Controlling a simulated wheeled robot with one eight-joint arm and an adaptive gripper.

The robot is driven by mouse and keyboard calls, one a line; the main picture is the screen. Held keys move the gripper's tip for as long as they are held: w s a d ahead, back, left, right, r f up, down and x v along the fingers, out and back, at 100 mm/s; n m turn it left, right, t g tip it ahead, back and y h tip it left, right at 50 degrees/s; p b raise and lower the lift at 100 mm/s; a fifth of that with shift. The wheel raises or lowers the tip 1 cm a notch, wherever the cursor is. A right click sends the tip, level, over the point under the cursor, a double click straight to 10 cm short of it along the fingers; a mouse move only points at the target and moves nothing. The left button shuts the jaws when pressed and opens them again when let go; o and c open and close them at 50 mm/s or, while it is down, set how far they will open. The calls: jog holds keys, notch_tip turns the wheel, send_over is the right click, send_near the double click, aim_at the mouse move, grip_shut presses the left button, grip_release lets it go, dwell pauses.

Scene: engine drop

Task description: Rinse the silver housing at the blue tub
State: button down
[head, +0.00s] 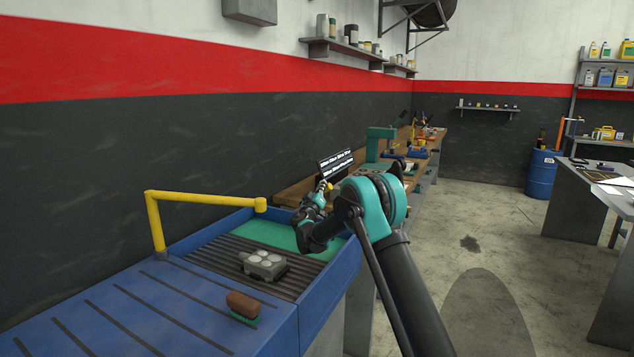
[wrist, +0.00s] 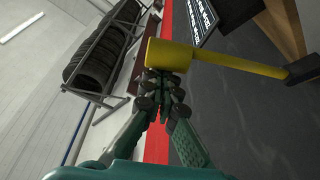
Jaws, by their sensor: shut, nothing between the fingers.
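The silver housing (head: 263,265), a grey block with round openings on top, lies on the dark slatted rack of the blue tub (head: 345,268) in the head view. My gripper (head: 323,190) is beyond the housing, up and to the right, and well apart from it. In the wrist view my gripper (wrist: 167,80) is shut and empty. Its fingertips overlap the end of a yellow bar (wrist: 220,60); I cannot tell whether they touch it. The housing is not in the wrist view.
A yellow pipe (head: 205,197) arches over the tub's left side. A brown brush (head: 242,306) lies on the blue ledge in front. A dark sign (head: 337,164) stands behind my gripper by the wooden bench.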

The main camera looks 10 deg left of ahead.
jog(key=s+d+f+m+h, duration=0.1)
jog(key=d+f+m+h, duration=0.2)
jog(key=m, duration=0.8)
jog(key=shift+d+f+m+g+h, duration=0.2)
jog(key=shift+f+m+g+h, duration=0.2)
jog(key=shift+f+h, duration=1)
jog(key=shift+s+f+y, duration=0.1)
jog(key=shift+f+y, duration=0.15)
jog(key=shift+y, duration=0.05)
notch_tip(320, 180, up, 10)
